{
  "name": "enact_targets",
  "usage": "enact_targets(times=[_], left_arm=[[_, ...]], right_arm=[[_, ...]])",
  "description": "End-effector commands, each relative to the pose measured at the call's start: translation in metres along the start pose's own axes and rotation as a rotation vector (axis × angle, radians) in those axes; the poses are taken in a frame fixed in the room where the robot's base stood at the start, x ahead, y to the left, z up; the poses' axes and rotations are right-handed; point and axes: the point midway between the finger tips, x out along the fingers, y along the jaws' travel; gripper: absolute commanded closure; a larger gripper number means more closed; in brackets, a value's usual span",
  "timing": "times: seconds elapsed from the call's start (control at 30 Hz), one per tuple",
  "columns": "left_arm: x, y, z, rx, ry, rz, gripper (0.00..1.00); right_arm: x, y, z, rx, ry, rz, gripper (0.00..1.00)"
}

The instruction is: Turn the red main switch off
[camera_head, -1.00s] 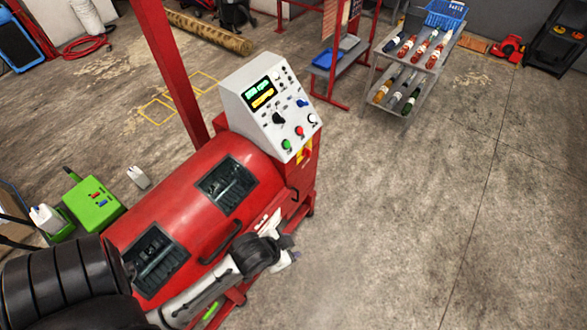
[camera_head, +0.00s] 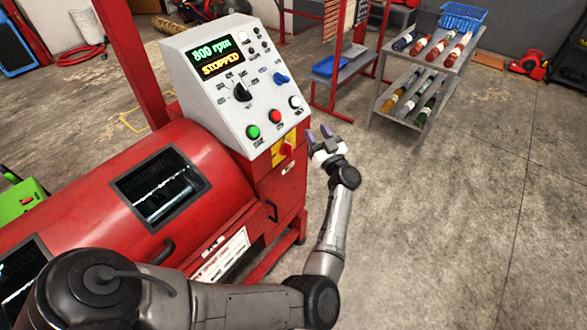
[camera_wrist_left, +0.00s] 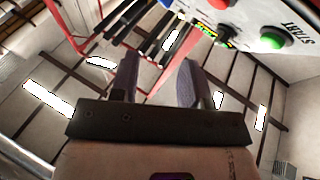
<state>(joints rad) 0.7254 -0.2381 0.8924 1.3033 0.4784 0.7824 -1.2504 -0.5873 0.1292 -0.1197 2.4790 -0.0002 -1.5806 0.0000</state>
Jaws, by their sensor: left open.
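The red main switch (camera_head: 288,150) sits on a yellow plate (camera_head: 277,155) on the right side of the red machine, just below the white control panel (camera_head: 232,85). Its exact position is too small to read. My left gripper (camera_head: 319,132) is open and empty, to the right of the switch and apart from it, fingers pointing up. In the left wrist view, the open fingers (camera_wrist_left: 160,78) have nothing between them. The green start button (camera_wrist_left: 272,40) shows at upper right there; I cannot make out the main switch in that view. My right gripper is out of view.
The panel display (camera_head: 216,53) reads 800 rpm, STOPPED. Green, red and white buttons line the panel's lower edge, near a blue knob (camera_head: 281,77). A bottle rack (camera_head: 420,75) and a red stand (camera_head: 335,80) are behind. The floor to the right is clear.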

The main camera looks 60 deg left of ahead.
Motion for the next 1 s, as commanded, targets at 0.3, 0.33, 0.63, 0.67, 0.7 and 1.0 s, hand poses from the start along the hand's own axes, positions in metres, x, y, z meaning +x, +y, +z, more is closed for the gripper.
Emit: enact_targets(times=[0.3, 0.33, 0.63, 0.67, 0.7, 1.0], left_arm=[[-0.067, 0.006, 0.068, 0.102, -0.245, -0.359, 0.57], [-0.07, 0.006, 0.07, 0.109, -0.26, -0.375, 0.57], [-0.074, 0.002, 0.079, 0.147, -0.324, -0.441, 0.57], [-0.071, 0.0, 0.081, 0.147, -0.324, -0.441, 0.57], [-0.065, -0.004, 0.082, 0.147, -0.323, -0.442, 0.57], [-0.016, -0.029, 0.098, 0.146, -0.321, -0.441, 0.57]], right_arm=[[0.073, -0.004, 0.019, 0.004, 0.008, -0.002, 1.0], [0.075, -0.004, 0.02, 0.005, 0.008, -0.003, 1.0], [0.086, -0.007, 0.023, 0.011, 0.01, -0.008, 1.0], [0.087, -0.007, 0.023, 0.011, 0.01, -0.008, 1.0], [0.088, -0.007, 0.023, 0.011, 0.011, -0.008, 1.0], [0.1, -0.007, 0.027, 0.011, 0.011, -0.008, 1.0]])
